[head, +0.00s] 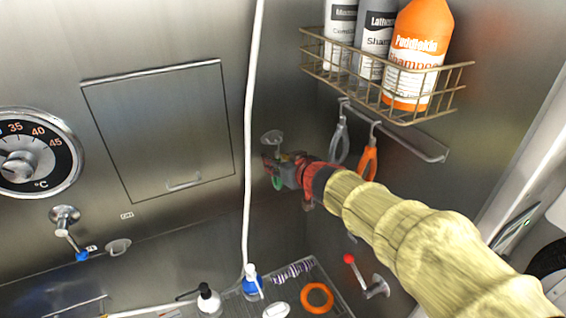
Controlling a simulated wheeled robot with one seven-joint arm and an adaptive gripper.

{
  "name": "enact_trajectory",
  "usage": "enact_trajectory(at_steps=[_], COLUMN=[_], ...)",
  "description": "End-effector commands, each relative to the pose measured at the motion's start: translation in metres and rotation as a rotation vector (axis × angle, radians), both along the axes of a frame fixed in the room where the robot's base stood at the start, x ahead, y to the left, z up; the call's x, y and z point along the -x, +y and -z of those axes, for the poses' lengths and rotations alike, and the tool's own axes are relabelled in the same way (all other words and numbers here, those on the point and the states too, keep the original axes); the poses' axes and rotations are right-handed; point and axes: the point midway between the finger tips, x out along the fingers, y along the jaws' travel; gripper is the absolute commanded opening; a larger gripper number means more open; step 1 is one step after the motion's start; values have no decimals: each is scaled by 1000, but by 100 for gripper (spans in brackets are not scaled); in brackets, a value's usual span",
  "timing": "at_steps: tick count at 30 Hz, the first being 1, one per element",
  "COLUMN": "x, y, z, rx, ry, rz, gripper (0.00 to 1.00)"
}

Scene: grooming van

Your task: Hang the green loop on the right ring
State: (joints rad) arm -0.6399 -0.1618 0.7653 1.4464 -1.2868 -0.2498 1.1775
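The green loop (278,183) shows as a small green curve at the lower side of my gripper (273,167); most of it is hidden. My gripper appears shut on it, though the fingers are small and dark here. A grey ring-like fitting (271,138) shows just above my gripper, close to it in the picture; I cannot tell whether they touch. Another grey ring-like fitting (118,247) is on the back wall at the lower left.
A wire basket (457,87) with several bottles is at the upper right, above a rail with grey (341,140) and orange-handled (369,160) tools. A white hose (249,130) hangs left of my gripper. Bottles and an orange ring (317,286) are on the tray below.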

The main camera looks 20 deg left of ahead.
Motion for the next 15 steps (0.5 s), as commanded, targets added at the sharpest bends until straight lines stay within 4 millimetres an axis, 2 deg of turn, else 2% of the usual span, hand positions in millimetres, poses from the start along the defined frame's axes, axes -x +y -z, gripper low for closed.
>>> enact_trajectory(at_steps=[5, 15], x=[13, 51], y=[-17, -65], z=[-11, -35], rx=[-2, -2], ry=[-2, -1], rz=[1, 2], gripper=[37, 37])
